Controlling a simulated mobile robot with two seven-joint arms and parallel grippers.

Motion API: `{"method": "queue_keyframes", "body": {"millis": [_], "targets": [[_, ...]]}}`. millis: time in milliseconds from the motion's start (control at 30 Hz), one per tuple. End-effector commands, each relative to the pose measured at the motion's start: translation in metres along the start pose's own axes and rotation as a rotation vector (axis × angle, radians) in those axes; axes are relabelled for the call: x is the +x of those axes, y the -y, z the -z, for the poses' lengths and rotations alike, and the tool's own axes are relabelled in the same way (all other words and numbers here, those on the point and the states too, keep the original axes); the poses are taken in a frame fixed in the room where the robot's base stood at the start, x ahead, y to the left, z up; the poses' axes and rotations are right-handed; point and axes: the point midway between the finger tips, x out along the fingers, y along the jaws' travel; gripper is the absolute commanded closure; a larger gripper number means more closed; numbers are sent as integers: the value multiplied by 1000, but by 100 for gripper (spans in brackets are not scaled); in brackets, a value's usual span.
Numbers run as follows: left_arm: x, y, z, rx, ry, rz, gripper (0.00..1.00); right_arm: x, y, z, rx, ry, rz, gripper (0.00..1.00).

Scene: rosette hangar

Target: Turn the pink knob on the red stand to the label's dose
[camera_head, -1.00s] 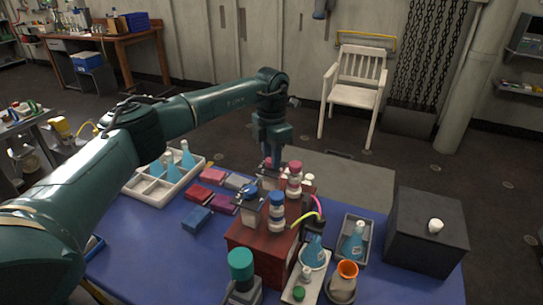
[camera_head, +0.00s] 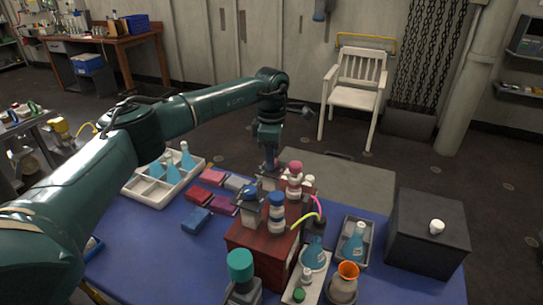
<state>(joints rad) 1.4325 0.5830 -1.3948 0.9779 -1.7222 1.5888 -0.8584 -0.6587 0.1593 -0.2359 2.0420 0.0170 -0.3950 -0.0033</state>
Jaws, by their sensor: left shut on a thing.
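The red stand (camera_head: 262,252) is a dark red box near the middle of the blue table. A white bottle with a blue cap (camera_head: 276,212) and one with a pink cap (camera_head: 294,180) show at its top. My left gripper (camera_head: 269,168) reaches down from above at the stand's far side, left of the pink-capped bottle. The knob's pointer and the label's dose cannot be read. My right gripper is not in view.
A white tray (camera_head: 143,186) with blue flasks stands at the left. Several red, purple and blue boxes lie beside the stand. A dark box (camera_head: 425,235) stands at the right. Flasks and an orange-rimmed cup (camera_head: 346,272) crowd the stand's right side.

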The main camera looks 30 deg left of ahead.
Motion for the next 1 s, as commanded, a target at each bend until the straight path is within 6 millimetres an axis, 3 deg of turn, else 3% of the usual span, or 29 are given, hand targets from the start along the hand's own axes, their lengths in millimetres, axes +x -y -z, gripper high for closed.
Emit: {"method": "queue_keyframes", "body": {"millis": [533, 567, 600, 800, 1000], "targets": [[-1, -1, 0, 27, 1, -2, 94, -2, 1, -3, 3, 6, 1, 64], [-1, -1, 0, 27, 1, -2, 71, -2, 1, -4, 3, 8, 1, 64], [-1, -1, 0, 26, 1, -2, 67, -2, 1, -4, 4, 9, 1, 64], [-1, 0, 0, 26, 1, -1, 51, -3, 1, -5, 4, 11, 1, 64], [0, 0, 0, 25, 1, -1, 50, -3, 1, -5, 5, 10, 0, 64]]}}
